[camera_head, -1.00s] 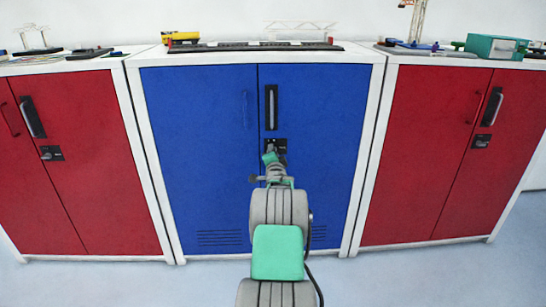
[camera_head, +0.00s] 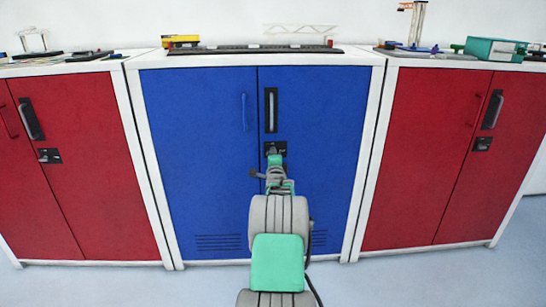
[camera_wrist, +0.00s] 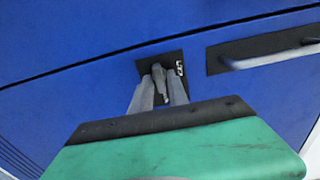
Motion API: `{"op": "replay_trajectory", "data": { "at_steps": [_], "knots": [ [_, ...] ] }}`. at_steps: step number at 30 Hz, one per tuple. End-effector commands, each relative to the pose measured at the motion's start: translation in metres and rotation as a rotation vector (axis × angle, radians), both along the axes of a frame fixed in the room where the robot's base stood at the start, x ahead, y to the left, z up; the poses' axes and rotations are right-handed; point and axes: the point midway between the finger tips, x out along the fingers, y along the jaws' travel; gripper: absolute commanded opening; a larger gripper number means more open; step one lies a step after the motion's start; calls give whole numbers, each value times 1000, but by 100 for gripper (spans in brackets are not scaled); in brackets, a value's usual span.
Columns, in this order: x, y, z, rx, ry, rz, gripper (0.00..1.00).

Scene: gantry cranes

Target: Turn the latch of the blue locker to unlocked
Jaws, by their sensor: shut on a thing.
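The blue locker (camera_head: 200,150) stands in the middle with both doors closed. Its latch (camera_head: 276,148) is a black plate with a small lever, below the black handle plate on the right door. In the wrist view the latch lever (camera_wrist: 164,98) lies between my fingertips, in front of the black latch plate (camera_wrist: 171,60). My gripper (camera_wrist: 160,78) is shut on the lever. In the head view my gripper (camera_head: 274,155) and arm cover the lower part of the plate. The lever's exact angle and the plate's markings are too small to read.
Red lockers stand on the left (camera_head: 85,160) and right (camera_head: 425,150), each with a handle and latch. The blue locker's handle (camera_head: 271,110) is just above the latch. Models, including a yellow truck (camera_head: 181,41), stand on top. The floor in front is clear.

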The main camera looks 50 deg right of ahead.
Motion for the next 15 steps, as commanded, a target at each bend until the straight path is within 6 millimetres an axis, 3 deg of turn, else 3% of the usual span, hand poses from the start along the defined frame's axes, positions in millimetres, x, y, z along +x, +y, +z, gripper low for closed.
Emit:
{"op": "replay_trajectory", "data": {
  "at_steps": [6, 7, 11, 15],
  "knots": [
    [1, 0, 3, -3, -3, 1, 0],
    [1, 0, 3, -3, -3, 1, 21],
    [0, 0, 2, -4, -2, 1, 32],
    [0, 0, 1, -2, -1, 0, 33]
  ]
}}
